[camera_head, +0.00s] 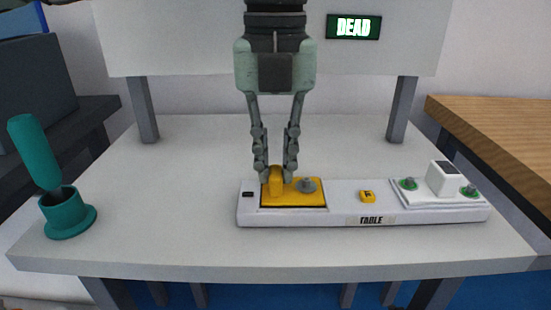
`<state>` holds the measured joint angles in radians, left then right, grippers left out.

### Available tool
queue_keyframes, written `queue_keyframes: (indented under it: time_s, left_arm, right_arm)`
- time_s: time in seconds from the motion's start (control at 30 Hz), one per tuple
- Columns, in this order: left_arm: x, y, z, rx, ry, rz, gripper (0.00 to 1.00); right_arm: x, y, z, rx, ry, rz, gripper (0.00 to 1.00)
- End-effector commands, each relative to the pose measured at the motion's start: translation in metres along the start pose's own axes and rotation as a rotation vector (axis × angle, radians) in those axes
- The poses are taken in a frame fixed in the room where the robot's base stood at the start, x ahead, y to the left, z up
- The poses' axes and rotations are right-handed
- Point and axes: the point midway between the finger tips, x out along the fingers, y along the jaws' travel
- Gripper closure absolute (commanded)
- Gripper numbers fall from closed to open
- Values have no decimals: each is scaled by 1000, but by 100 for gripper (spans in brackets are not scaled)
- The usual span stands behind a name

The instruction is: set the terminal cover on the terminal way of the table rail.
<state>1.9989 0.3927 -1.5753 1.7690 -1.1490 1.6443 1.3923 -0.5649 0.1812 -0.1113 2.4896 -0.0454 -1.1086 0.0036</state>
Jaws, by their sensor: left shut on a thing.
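The white table rail (340,218), marked TABLE, lies along the middle and right of the table. At its left end is a yellow plate (315,201) with a grey stud (307,185) standing on its right half. My left gripper (278,178) points straight down over the left half of this plate. It is shut on an upright yellow piece, which looks like the terminal cover (275,187). The cover stands at the plate's left half; its same colour hides whether it is fully seated. The fingers hide its upper edges. My right gripper is not in view.
A white panel with two green-ringed studs and a white block (440,180) sits on the rail's right end. A teal cup with a handle (66,212) stands at left. The table between is clear.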

Motion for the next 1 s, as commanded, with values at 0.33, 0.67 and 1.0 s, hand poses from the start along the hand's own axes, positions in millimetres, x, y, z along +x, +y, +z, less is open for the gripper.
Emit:
queue_keyframes:
  time_s: [0.33,0.67,1.0]
  left_arm:
    - [1,0,0,0,0,0,100]
    - [4,0,0,0,0,0,100]
    - [5,0,0,0,0,0,69]
  right_arm:
    - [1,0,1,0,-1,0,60]
    - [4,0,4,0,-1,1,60]
    - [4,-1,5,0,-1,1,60]
